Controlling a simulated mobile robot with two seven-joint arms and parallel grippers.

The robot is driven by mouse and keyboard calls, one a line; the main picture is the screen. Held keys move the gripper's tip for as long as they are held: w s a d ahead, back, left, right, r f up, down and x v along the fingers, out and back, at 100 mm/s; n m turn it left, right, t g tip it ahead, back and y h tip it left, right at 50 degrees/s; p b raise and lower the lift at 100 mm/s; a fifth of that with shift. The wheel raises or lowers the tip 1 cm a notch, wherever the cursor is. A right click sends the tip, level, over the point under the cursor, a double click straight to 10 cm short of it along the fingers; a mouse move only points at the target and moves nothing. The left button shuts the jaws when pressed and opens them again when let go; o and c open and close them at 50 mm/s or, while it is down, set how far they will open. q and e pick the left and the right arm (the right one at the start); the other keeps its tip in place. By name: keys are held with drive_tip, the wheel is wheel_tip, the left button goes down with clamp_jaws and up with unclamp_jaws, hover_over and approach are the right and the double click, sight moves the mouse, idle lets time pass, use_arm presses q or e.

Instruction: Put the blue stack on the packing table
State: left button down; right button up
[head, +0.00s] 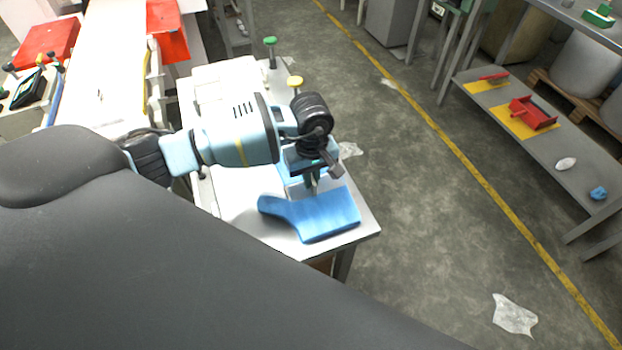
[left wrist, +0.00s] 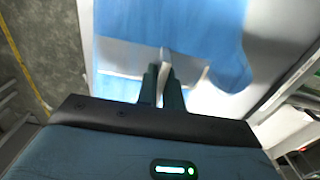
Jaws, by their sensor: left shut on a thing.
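The blue stack (head: 312,214), glove-shaped and flat, is at the near right corner of a pale-topped table (head: 237,198). I cannot tell whether it rests on the top or is held just above it. My left gripper (head: 314,186) points down at the stack's far edge and is shut on it. In the left wrist view the blue stack (left wrist: 165,22) spreads out beyond the closed fingertips (left wrist: 164,72). The gripper hides part of the stack. My right gripper is not in view.
Green-topped (head: 270,48) and yellow-topped (head: 295,84) posts stand along the table's right side.

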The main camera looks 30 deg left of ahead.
use_arm(q)
drive_tip(key=shift+f, duration=0.5)
drive_tip(key=shift+f, duration=0.1)
drive_tip(key=c, duration=2)
unclamp_jaws()
drive_tip(key=shift+f, duration=0.15)
drive_tip(key=o, duration=0.5)
drive_tip(key=shift+c, duration=0.2)
wheel_tip(320, 180, up, 13)
drive_tip(key=shift+f, duration=0.2)
